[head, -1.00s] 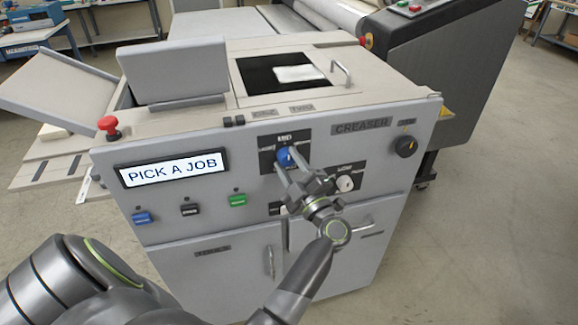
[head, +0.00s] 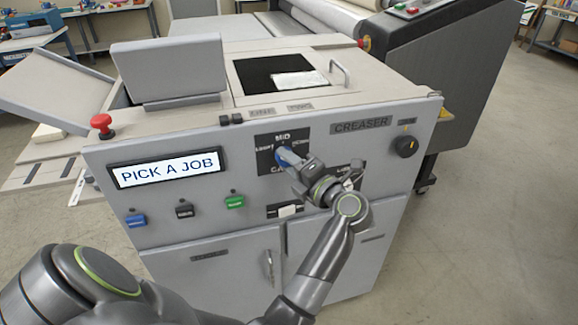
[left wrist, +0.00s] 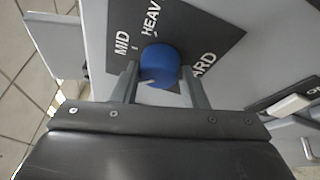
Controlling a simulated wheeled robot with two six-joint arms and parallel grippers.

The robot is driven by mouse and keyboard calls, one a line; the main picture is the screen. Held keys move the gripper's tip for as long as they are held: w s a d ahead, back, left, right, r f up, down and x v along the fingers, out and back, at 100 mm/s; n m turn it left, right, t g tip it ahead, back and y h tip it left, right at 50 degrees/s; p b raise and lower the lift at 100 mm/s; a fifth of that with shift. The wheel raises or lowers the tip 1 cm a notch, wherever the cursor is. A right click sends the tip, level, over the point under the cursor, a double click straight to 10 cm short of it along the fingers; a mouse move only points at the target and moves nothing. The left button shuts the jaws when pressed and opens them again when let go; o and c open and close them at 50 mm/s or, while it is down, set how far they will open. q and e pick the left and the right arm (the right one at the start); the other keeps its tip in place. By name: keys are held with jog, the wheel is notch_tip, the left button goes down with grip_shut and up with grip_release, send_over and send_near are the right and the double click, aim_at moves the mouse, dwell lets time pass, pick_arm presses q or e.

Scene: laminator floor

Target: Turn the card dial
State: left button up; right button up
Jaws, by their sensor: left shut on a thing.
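The blue card dial (head: 283,157) sits on a dark plate (head: 264,141) on the creaser's front panel. The plate reads MID at the top, with LIGHT to the left. My left gripper (head: 288,160) is shut on the dial, one finger on each side, and partly hides it in the head view. In the left wrist view the dial (left wrist: 160,65) lies between the fingertips (left wrist: 160,75), near the words MID, HEAVY and CARD. I cannot make out the dial's pointer. My right gripper is not in view.
A screen (head: 167,168) reads PICK A JOB. Blue (head: 136,221), black (head: 184,210) and green (head: 234,202) buttons sit below it. A red stop button (head: 102,124) stands at the left corner. A black knob (head: 406,146) is at the right. A white switch (head: 289,211) lies below the plate.

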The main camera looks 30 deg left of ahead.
pick_arm(q)
jog(key=shift+n+h+b, duration=0.3)
jog(key=shift+n+h, duration=0.2)
jog(key=shift+n, duration=0.6)
jog(key=shift+r, duration=0.1)
jog(key=o, duration=1)
